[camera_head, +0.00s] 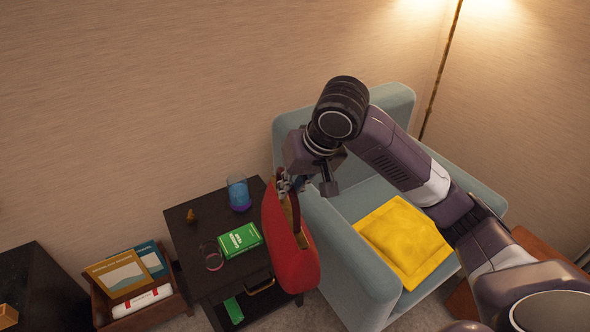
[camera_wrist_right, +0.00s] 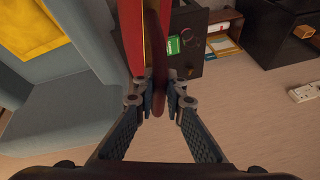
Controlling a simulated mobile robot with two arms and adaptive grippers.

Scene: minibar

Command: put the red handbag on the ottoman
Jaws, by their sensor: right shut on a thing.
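The red handbag (camera_head: 287,242) hangs from my right gripper (camera_head: 291,183) in the head view, in front of the dark side table and beside the armchair's left arm. In the right wrist view the right gripper (camera_wrist_right: 158,101) is shut on the bag's dark red handle (camera_wrist_right: 157,60). The bag's red body (camera_wrist_right: 133,38) shows behind the handle there. The bag seems to hang clear of the table, though its lower end is close to the table's right edge. No ottoman can be made out for sure in these views. My left gripper is not in view.
The blue-grey armchair (camera_head: 352,262) holds a yellow cushion (camera_head: 404,241). A wooden crate (camera_head: 150,313) with books stands left. A floor lamp pole (camera_head: 440,70) stands behind.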

